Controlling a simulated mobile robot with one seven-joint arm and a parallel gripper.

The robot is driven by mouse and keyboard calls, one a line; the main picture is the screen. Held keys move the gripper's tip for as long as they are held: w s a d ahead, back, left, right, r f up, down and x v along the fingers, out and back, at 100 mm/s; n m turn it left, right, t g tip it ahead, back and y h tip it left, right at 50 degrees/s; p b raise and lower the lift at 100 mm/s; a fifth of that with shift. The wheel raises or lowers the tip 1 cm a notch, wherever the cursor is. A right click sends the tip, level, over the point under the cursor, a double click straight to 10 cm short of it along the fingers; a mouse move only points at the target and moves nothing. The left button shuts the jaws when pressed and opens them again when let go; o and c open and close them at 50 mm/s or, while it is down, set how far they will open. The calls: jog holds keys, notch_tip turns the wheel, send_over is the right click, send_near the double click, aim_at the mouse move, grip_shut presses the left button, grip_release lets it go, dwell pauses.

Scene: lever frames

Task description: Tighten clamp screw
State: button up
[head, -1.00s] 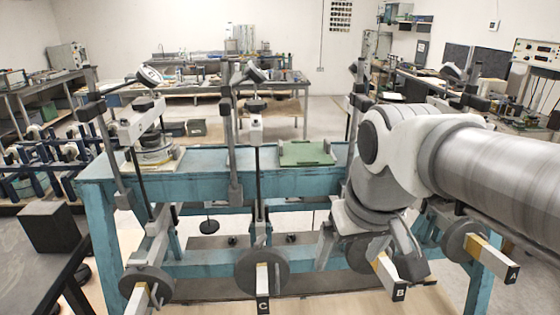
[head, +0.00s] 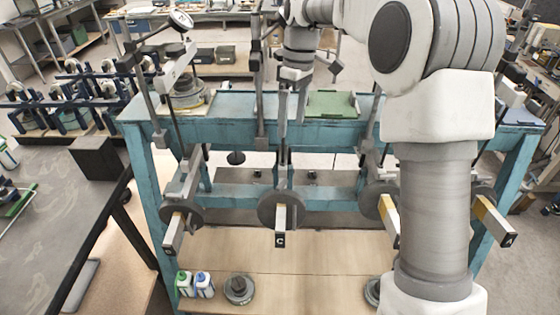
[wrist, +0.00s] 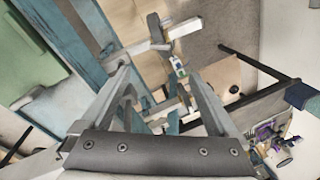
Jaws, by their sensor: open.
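The lever frame marked C (head: 280,239) stands in the middle of the teal bench, its end block pointing toward me. My gripper (head: 292,108) hangs over the bench's front edge at the upper part of that frame. In the wrist view my gripper (wrist: 160,78) is open, its two fingers apart with nothing clearly held. A pale lever bar (wrist: 184,28) and metal frame parts lie beyond and between the fingertips. I cannot make out the clamp screw for certain. My gripper hides part of frame C in the head view.
The teal bench (head: 222,128) carries a green plate (head: 332,104) right of my gripper. A dial gauge (head: 181,20) and other lever frames stand to the left and right. Bottles (head: 204,284) and a round weight (head: 239,289) sit on the low shelf. A dark table (head: 60,215) is at left.

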aim_at(282, 183)
jog(key=shift+n, duration=0.3)
jog(key=f, duration=0.6)
jog(key=s+a+f+p, duration=0.1)
jog(key=f, duration=0.4)
jog(key=s+a+f, duration=0.1)
jog(key=f, duration=0.5)
jog(key=shift+f+p, duration=0.3)
jog(key=shift+p, duration=0.05)
jog(key=c, duration=1.4)
